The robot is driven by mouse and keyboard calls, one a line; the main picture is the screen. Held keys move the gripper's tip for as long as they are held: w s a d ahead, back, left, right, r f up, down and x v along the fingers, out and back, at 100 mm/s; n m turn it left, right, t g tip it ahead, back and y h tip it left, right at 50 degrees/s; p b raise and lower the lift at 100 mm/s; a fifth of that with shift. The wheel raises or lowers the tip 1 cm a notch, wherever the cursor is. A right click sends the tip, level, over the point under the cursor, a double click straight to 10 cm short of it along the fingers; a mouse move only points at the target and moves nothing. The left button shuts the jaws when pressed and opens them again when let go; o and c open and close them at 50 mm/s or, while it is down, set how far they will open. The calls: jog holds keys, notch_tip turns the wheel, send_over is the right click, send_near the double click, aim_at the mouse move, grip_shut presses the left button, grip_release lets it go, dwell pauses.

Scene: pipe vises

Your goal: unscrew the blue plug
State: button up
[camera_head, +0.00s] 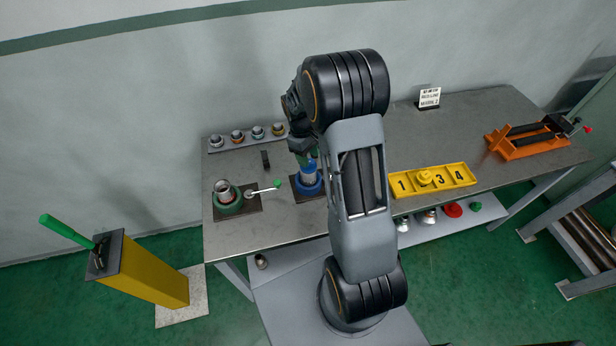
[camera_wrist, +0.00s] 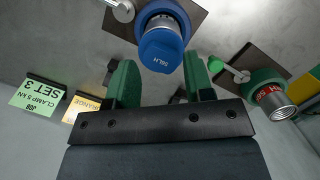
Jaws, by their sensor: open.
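The blue plug (camera_wrist: 162,55) faces the wrist camera, with small lettering on its end. It sits on a silver pipe (camera_wrist: 168,12) held upright in a blue vise, which shows in the head view (camera_head: 308,188). My gripper (camera_wrist: 160,66) is open, with green finger pads left and right of the plug in the wrist view. The pads do not appear to touch it; how deep it lies between them I cannot tell.
A green vise (camera_head: 228,198) with a pipe and a lever (camera_head: 264,190) stands left of the blue vise. A numbered yellow tray (camera_head: 452,177) lies to the right, an orange vise (camera_head: 535,140) beyond it. Small fittings line a rack (camera_head: 247,137) behind. A "SET 3" card (camera_wrist: 38,95) shows.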

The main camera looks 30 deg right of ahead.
jog(key=n, duration=0.4)
jog(key=shift+t+h, duration=0.3)
jog(key=shift+t, duration=0.1)
jog(key=n, duration=0.2)
jog(key=n+p, duration=0.1)
jog(key=n, duration=0.1)
jog(key=shift+n+t+h, duration=0.3)
jog(key=shift+a+b+x, duration=0.2)
jog(key=shift+b+x, duration=0.65)
jog(key=shift+x, duration=0.3)
jog(key=shift+w, duration=0.1)
